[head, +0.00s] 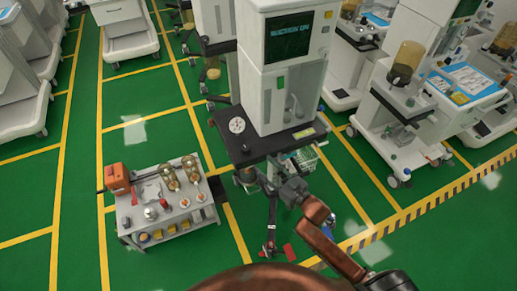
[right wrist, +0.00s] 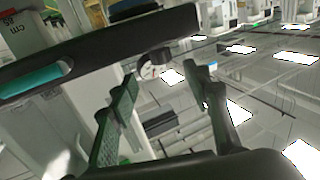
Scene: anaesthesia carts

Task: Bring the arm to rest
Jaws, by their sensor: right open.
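My right arm, with copper-coloured links, comes in from the lower right in the head view. Its right gripper (head: 262,178) is by the front edge of the anaesthesia cart's dark shelf (head: 262,150), low beside it; I cannot tell whether it touches. In the right wrist view the two fingers of the right gripper (right wrist: 165,92) stand apart with nothing held between them. A dark bar with a teal inset (right wrist: 60,72) crosses above the fingers there. My left gripper is not in view.
The white anaesthesia cart (head: 283,85) with a screen stands straight ahead. A low grey trolley (head: 160,212) with an orange box (head: 117,178) and jars stands left. More carts stand behind and right (head: 400,110). Green floor with yellow lines is clear at lower left.

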